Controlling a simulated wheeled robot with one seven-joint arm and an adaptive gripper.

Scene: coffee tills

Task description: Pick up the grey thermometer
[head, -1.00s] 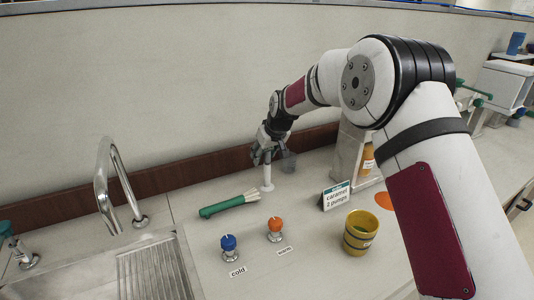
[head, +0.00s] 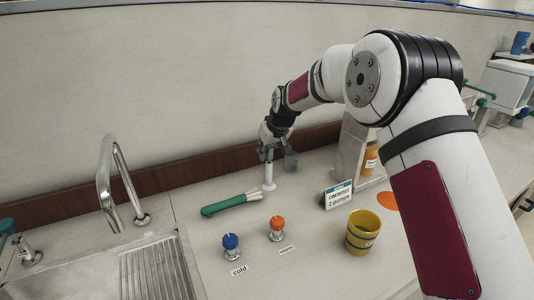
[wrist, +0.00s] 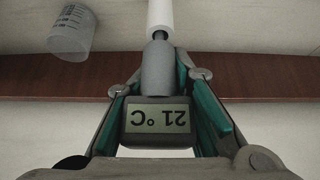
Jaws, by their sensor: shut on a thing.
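The grey thermometer (wrist: 157,68) is between the two green-padded fingers of my gripper (wrist: 164,82) in the wrist view. Its display reads 21 °C, upside down in the picture. Its narrow end meets a white upright post (wrist: 160,14); I cannot tell whether it is still seated in it. In the head view my gripper (head: 267,151) is above the white post (head: 269,178), which stands on the counter behind the green-handled brush. The thermometer is mostly hidden by the fingers there.
A clear measuring cup (wrist: 72,32) is close beside the gripper. On the counter are a green-handled brush (head: 230,205), a blue knob (head: 231,244), an orange knob (head: 277,228), a caramel sign (head: 338,195) and a yellow cup (head: 362,232). A faucet (head: 112,180) and sink are left.

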